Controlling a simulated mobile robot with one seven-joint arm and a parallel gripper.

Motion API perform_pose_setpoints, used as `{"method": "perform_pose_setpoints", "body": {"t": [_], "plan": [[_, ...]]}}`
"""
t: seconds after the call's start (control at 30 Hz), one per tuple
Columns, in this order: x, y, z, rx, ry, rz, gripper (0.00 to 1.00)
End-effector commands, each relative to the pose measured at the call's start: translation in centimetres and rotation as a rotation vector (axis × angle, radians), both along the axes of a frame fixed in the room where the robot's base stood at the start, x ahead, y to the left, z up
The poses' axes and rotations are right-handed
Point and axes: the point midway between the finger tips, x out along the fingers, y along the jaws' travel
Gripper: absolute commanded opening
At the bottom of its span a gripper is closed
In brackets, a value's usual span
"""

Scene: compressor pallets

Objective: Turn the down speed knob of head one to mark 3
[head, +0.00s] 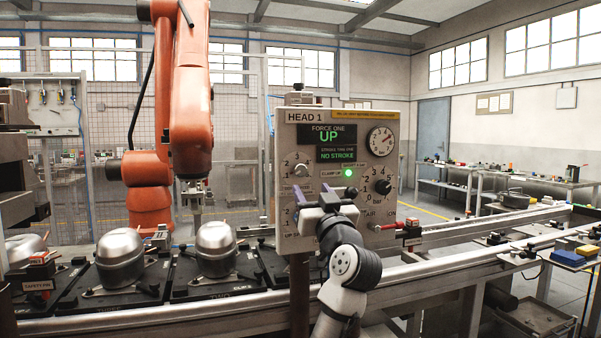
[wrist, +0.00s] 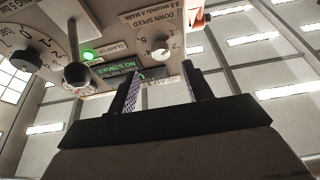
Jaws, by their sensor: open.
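The HEAD 1 panel (head: 330,122) faces me. Its white down speed knob (head: 300,170) is on the left side, inside a dial of marks. In the wrist view, which is turned over, the same knob (wrist: 160,48) sits under the DOWN SPEED label, with a 5 beside it. I cannot tell which mark it points to. My gripper (head: 328,200) is in front of the panel, below and right of the knob. In the wrist view, my gripper (wrist: 162,68) is open and empty. The knob shows beyond and between its fingertips, apparently apart from them.
A black-knobbed bar dial (head: 383,187), a gauge (head: 381,141) and a lit green lamp (head: 348,172) share the panel. The display (head: 328,134) reads UP and NO STROKE. A conveyor with metal compressor shells (head: 217,248) runs behind. An orange robot arm (head: 190,100) stands left.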

Motion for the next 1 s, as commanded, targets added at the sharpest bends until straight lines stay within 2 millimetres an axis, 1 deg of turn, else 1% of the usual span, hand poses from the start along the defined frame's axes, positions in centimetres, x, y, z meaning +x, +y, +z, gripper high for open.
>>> {"method": "perform_pose_setpoints", "body": {"t": [0.03,0.1,0.3,0.5,0.8,0.87,1.0], "plan": [[1.1,0.4,0.8,0.002,0.001,0.002,0.5],[2.3,0.9,1.4,0.001,0.0,0.003,0.5],[5.4,1.7,2.6,0.002,0.001,0.001,0.5],[6.7,2.2,3.0,0.001,-0.001,-0.001,0.5],[6.9,2.3,3.0,0.0,-0.001,-0.001,0.5],[6.9,2.3,3.0,0.0,-0.001,-0.001,0.44],[6.9,2.3,3.0,0.0,-0.001,-0.001,0.25]]}}
